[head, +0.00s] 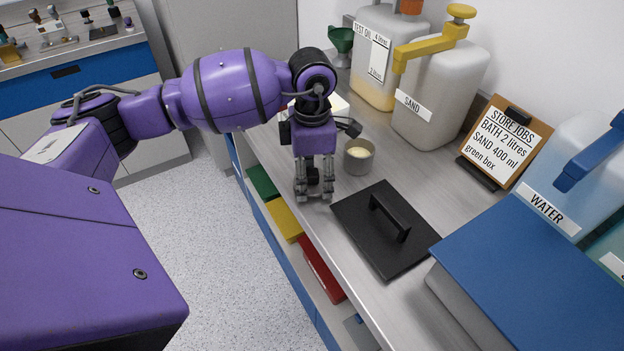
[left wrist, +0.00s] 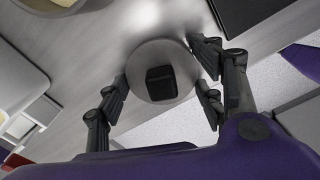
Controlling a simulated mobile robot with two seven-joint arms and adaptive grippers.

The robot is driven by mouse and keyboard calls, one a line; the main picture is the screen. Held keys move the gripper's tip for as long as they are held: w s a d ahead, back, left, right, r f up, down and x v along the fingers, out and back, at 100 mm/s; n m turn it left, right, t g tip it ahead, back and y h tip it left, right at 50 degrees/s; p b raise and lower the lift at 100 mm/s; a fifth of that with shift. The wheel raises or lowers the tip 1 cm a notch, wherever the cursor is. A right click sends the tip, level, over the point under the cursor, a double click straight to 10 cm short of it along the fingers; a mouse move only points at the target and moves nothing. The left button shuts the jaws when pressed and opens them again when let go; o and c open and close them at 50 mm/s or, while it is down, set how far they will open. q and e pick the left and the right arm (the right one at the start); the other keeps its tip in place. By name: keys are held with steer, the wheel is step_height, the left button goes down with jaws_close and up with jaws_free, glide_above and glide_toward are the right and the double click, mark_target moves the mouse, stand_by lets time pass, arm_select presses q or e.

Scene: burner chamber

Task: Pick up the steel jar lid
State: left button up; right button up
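The steel jar lid (left wrist: 158,52) is a round grey disc with a black square knob (left wrist: 161,83), seen from above in the left wrist view. It lies near the front edge of the counter. In the head view it is mostly hidden behind my left gripper (head: 314,194), which points down over the counter's edge. In the left wrist view the fingers of my left gripper (left wrist: 162,82) stand apart, one set on each side of the lid, with a gap around the knob. The gripper is open and holds nothing. My right gripper is not in view.
A steel jar (head: 358,157) with pale contents stands just right of the gripper. A black plate with a handle (head: 385,232) lies nearer me. A blue-topped box (head: 530,270), the sand container (head: 440,95) and the job board (head: 500,140) crowd the right side. Coloured items fill the shelf below.

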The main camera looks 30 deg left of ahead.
arm_select(q)
steer(key=c, duration=0.4)
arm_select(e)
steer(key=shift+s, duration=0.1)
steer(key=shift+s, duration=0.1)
arm_select(q)
steer(key=shift+r, duration=0.7)
steer(key=shift+s+a+r+b, duration=0.2)
steer(key=shift+s+a+r, duration=1)
steer(key=shift+a+r, duration=0.8)
steer(key=shift+s+a+r+b, duration=0.2)
steer(key=shift+s+a+r, duration=1)
steer(key=shift+a+r, duration=0.75)
steer(key=shift+s+a+r+b, duration=0.2)
steer(key=shift+s+a+r, duration=1)
steer(key=shift+a+r, duration=0.75)
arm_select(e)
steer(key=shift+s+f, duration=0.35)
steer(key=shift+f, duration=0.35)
arm_select(q)
steer(key=shift+a+f, duration=0.1)
